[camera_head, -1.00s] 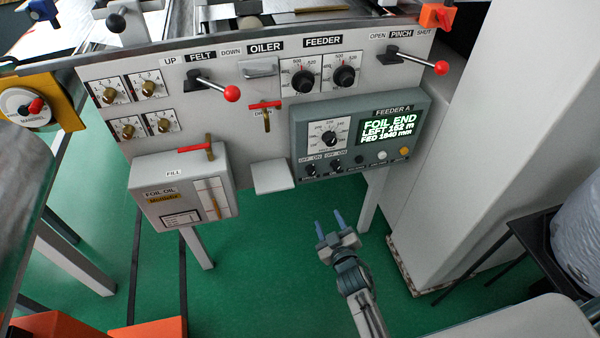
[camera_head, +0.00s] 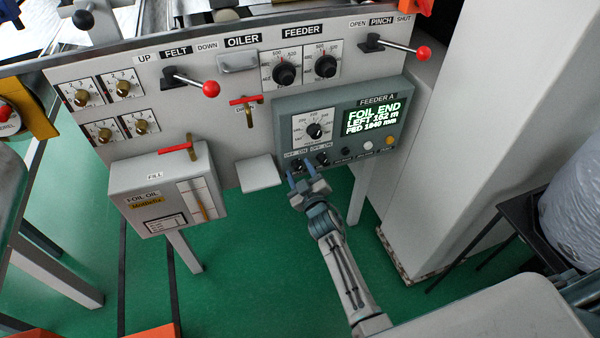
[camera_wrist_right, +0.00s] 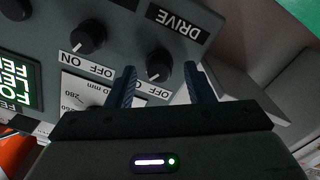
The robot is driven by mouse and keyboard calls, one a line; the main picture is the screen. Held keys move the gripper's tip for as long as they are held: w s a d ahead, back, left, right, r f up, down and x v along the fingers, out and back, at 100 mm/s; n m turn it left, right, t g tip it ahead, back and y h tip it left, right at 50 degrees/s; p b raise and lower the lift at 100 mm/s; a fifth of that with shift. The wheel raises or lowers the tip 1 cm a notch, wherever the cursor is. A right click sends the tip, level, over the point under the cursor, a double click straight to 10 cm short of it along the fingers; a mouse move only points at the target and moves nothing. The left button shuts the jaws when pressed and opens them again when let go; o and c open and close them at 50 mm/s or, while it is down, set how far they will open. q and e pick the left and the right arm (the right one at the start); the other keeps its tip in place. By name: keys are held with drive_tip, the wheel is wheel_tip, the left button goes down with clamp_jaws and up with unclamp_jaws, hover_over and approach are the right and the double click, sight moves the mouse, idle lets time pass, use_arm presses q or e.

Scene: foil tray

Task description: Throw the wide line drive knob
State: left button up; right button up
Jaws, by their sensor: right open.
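Two small black knobs with OFF/ON marks sit side by side at the lower left of the grey Feeder A panel (camera_head: 395,98). In the right wrist view, turned upside down, one knob (camera_wrist_right: 159,65) lies between the fingertips, beside a black label reading DRIVE (camera_wrist_right: 172,16). The other knob (camera_wrist_right: 88,36) is outside the fingers, to the left. My right gripper (camera_head: 299,171) is open around the DRIVE-labelled knob; contact cannot be told. In the head view the fingers partly cover that knob, while the other knob (camera_head: 322,159) shows just to the right. My left gripper is not in view.
A larger dial (camera_head: 314,131) and green display (camera_head: 376,116) are above the knobs. A pale box (camera_head: 258,173) juts out to the left of my gripper. The red-handled pinch lever (camera_head: 423,54) is higher right. Green floor is open below.

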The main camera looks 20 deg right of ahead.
drive_tip(key=shift+w, duration=0.1)
drive_tip(key=c, duration=1)
